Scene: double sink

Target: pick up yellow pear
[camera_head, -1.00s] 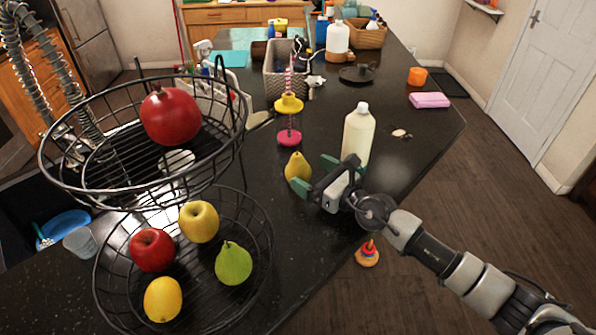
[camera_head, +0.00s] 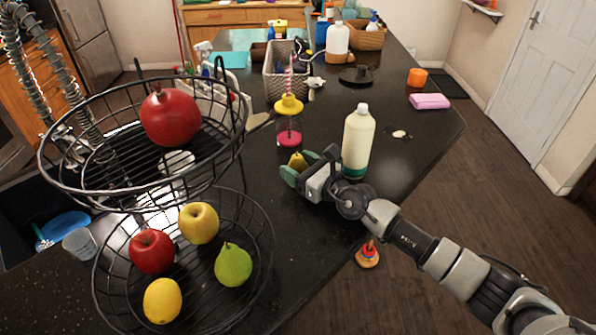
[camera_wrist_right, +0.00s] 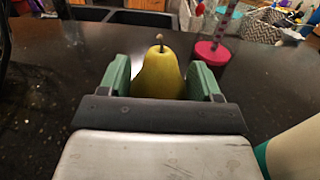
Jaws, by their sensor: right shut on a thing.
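The yellow pear (camera_head: 297,160) stands upright on the black counter, mostly hidden behind my right gripper in the head view. In the right wrist view the pear (camera_wrist_right: 159,75) is between the two green fingers, stem up. My right gripper (camera_head: 306,167) is shut on it, and its fingers also show in the right wrist view (camera_wrist_right: 160,80). I cannot tell whether the pear is clear of the counter. My left gripper is not in view.
A cream bottle (camera_head: 356,142) stands close to the right of my gripper. A two-tier wire fruit basket (camera_head: 272,245) fills the left, holding apples, a lemon, a green pear and a pomegranate.

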